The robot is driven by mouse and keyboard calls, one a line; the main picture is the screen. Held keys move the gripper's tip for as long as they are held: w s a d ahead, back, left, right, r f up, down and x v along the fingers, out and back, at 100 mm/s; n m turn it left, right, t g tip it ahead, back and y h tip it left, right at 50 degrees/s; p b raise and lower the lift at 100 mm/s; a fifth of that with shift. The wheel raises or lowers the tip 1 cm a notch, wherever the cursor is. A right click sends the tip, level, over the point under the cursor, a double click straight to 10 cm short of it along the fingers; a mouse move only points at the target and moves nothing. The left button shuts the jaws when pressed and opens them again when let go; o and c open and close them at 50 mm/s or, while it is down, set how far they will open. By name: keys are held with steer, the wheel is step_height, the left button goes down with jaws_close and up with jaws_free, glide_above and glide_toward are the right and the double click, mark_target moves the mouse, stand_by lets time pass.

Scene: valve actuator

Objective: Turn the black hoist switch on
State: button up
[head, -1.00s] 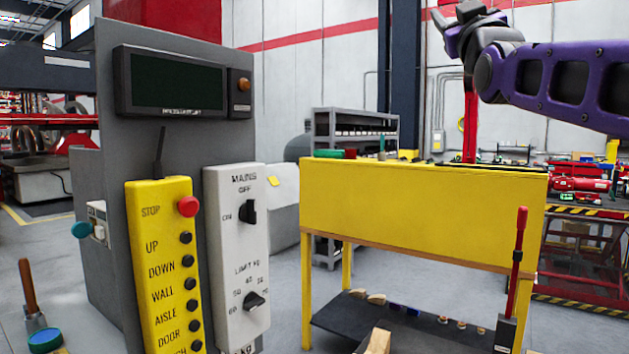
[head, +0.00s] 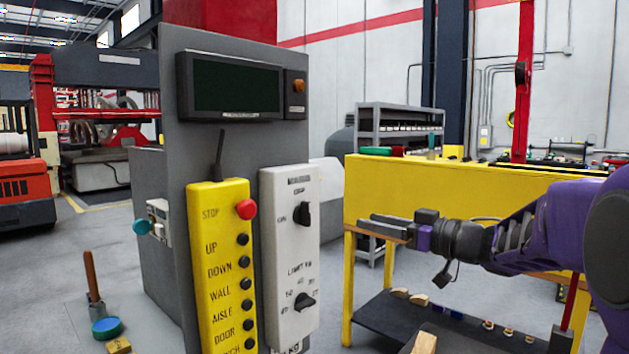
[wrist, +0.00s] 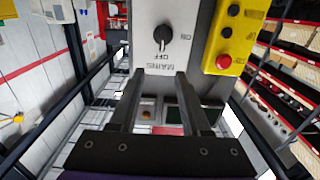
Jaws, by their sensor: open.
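The white switch box (head: 283,253) hangs on the grey cabinet. Its upper black rotary switch (head: 302,214) is marked MAINS, with OFF above and ON to the left. In the wrist view this black switch (wrist: 162,35) has its pale mark towards OFF. A second black knob (head: 304,301), marked LIMIT, is lower on the box. My gripper (head: 372,225) is open and empty, to the right of the box and apart from it, fingers pointing left. In the wrist view my gripper (wrist: 160,74) has its fingertips apart, and the black switch lies above the gap between them.
A yellow pendant (head: 224,275) with a red stop button (head: 246,209) hangs left of the white box. A dark display (head: 236,88) is above. A yellow workbench (head: 375,190) stands behind and right of my gripper.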

mark_target(310, 206)
steer(key=x, duration=1.6)
steer(key=shift+a+r, duration=0.25)
steer(key=shift+a, duration=0.25)
steer(key=shift+c, duration=0.3)
jaws_close()
